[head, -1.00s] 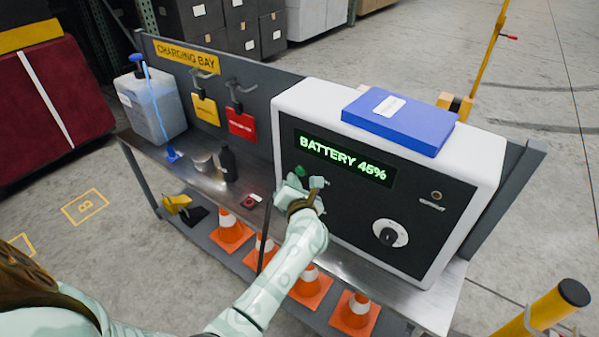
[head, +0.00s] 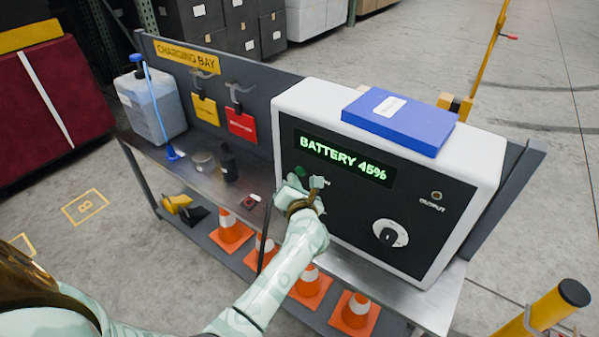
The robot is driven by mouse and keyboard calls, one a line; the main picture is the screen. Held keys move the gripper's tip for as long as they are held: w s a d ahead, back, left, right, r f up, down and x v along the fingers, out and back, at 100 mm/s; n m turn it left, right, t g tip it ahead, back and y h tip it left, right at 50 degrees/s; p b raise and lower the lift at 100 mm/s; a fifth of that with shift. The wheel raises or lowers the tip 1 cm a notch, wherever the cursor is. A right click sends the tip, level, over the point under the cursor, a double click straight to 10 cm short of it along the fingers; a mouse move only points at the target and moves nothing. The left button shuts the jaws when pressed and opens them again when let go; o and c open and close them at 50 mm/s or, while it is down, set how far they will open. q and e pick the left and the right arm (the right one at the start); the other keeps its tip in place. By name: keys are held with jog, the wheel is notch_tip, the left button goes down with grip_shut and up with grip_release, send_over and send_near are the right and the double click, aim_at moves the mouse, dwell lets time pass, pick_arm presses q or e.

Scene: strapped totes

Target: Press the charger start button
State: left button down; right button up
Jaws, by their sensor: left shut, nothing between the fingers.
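The charger (head: 350,218) is a white box with a black front, standing on the metal bench. Its display (head: 343,158) reads "BATTERY 45%" in green. A small green button (head: 300,171) sits on the front's left side, below the display. My left gripper (head: 299,188) is shut and empty, at the left of the charger's front, just below the green button. I cannot tell whether its fingertips touch the panel. The gripper hides part of the label beside the button. My right gripper is not in view.
A blue box (head: 400,122) lies on the charger. A dial (head: 390,235) is at the front's lower right. A jug (head: 152,108), a dark bottle (head: 228,164) and a tin stand on the bench (head: 190,181). Orange cones (head: 231,231) stand on the lower shelf.

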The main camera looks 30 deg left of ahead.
pick_arm(q)
jog(key=shift+w, duration=0.1)
dwell(0.5)
jog(key=shift+w, duration=0.3)
jog(key=shift+w, duration=0.35)
dwell(0.6)
dwell(0.3)
jog(key=shift+s, duration=0.75)
